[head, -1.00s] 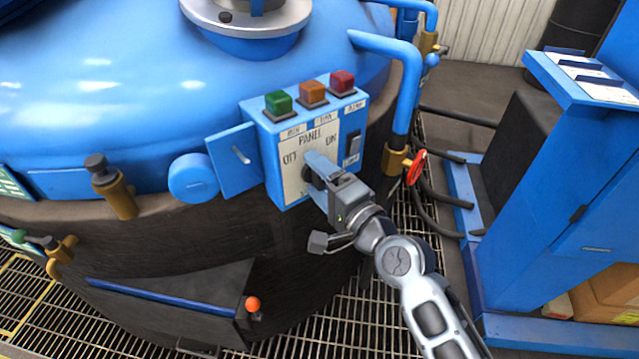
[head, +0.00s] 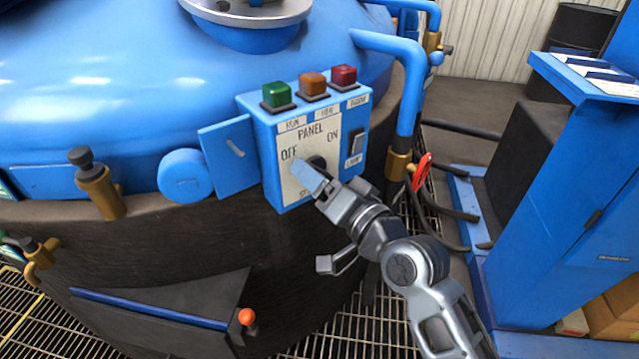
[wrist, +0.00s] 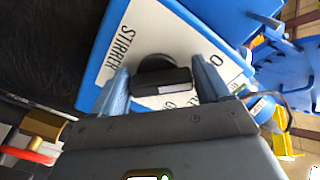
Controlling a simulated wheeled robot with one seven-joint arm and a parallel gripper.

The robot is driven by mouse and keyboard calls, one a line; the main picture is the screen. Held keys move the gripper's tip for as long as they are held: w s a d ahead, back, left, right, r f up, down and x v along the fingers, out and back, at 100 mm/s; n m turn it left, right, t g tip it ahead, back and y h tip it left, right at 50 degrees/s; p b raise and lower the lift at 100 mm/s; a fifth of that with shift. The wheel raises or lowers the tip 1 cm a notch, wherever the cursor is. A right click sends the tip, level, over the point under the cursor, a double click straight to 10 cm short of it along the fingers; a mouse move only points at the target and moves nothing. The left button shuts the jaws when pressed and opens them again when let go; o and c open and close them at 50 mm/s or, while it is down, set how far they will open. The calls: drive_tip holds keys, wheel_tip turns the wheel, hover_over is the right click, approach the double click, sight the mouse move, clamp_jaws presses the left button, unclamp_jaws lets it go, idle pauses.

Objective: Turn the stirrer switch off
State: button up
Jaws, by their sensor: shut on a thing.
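The stirrer switch is a black rotary knob (head: 318,163) on the white plate (head: 303,133) of a blue control box (head: 268,165). A white mark shows on the knob. The word STIRRER shows beside it on the plate.
Green (head: 276,94), orange (head: 312,85) and red (head: 343,76) buttons top the box. A black rocker switch (head: 356,142) is on its right part. A blue pipe (head: 408,95) with a red valve handle (head: 422,172) stands close right. A blue cabinet (head: 560,190) is further right.

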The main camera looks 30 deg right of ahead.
drive_tip(key=shift+f, duration=0.1)
idle(0.4)
drive_tip(key=o, duration=1)
drive_tip(key=shift+c, duration=0.2)
drive_tip(key=s+d, duration=0.1)
drive_tip(key=s, duration=0.6)
drive_tip(key=shift+s+d+b, duration=0.15)
drive_tip(key=shift+s+b, duration=0.2)
drive_tip(key=shift+b, duration=0.05)
